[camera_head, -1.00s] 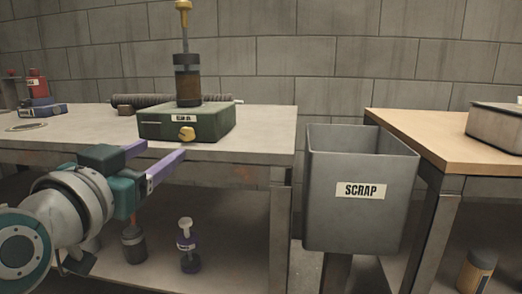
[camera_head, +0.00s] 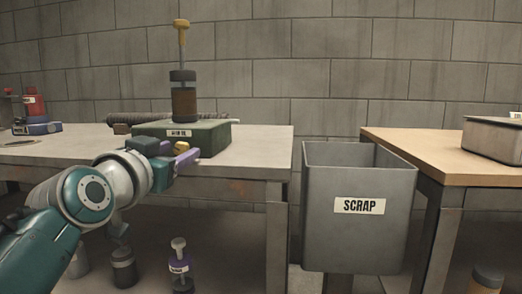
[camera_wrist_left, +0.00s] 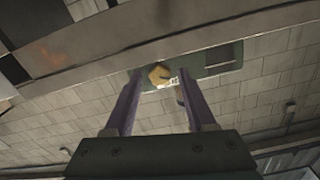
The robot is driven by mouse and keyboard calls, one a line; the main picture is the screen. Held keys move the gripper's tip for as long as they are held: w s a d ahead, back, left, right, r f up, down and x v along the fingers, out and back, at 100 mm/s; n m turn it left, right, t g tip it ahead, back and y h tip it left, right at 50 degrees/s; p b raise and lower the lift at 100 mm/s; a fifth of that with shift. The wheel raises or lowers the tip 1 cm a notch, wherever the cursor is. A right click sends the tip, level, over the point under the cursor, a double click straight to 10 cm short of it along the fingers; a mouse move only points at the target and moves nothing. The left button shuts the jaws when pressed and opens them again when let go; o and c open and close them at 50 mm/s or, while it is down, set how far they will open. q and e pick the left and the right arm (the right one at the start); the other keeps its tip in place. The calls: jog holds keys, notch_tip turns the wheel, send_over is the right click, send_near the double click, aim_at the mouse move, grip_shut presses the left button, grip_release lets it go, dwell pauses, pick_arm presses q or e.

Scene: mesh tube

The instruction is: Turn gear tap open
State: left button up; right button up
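The tap is a small yellow knob (camera_head: 182,147) on the front face of a dark green box (camera_head: 213,139) with a white label. The box stands on the left bench and carries a brown cylinder (camera_head: 184,104) with a yellow-topped rod. My left gripper (camera_head: 184,153) is at the front of the box, with its purple fingers around the height of the knob and partly covering it. In the left wrist view, the knob (camera_wrist_left: 160,74) shows between the open fingertips (camera_wrist_left: 160,82), with gaps on both sides. My right gripper is not in view.
A ribbed tube lies behind the box. A grey SCRAP bin (camera_head: 325,235) stands right of the bench, then a wooden-topped table (camera_head: 430,157). Bottles stand on the lower shelf.

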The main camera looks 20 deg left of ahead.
pick_arm(q)
grip_shut()
jog(key=n+p, duration=0.1)
jog(key=p, duration=0.1)
jog(key=n+p, duration=0.2)
jog(key=shift+r, duration=0.3)
jog(key=shift+f+n, duration=0.1)
jog(key=shift+n, duration=0.6)
jog(key=shift+f+n+p, duration=0.2)
jog(key=shift+n+p, duration=0.1)
jog(key=shift+n, duration=0.2)
jog(key=shift+o, duration=0.9)
grip_release()
